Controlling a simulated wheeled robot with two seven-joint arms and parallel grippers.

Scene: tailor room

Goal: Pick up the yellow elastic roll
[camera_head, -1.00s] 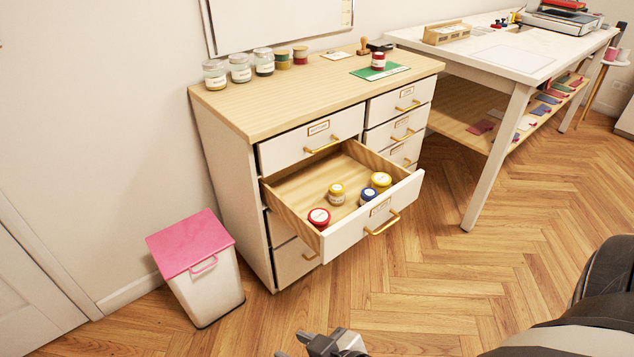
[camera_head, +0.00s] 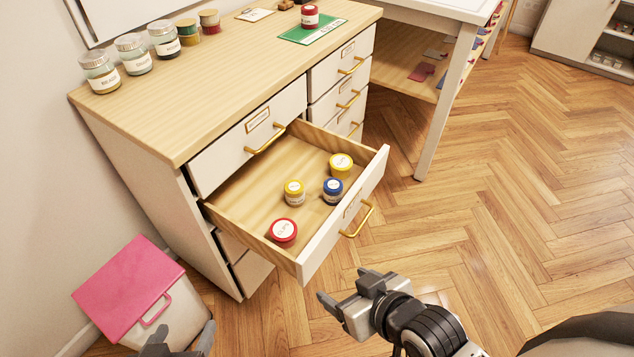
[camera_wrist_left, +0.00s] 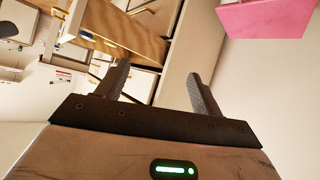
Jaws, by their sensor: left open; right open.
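Two yellow-topped round items lie in the open drawer (camera_head: 247,203) in the head view. One yellow item (camera_head: 294,187) is near the middle, and a wider yellow item (camera_head: 341,162) is near the far right corner. I cannot tell which is the elastic roll. My left gripper (camera_head: 182,335) is open and empty at the bottom left, below and apart from the drawer, with its tips just in frame. In the left wrist view its fingers (camera_wrist_left: 156,75) are apart with nothing between them. My right gripper (camera_head: 348,294) is open and empty, in front of the drawer.
A red-lidded item (camera_head: 283,230) and a blue one (camera_head: 333,186) share the drawer. The drawer's handle (camera_head: 359,219) sticks out. A pink-lidded bin (camera_head: 128,286) stands left of the cabinet. Several jars line the cabinet top (camera_head: 200,110). The floor at right is clear.

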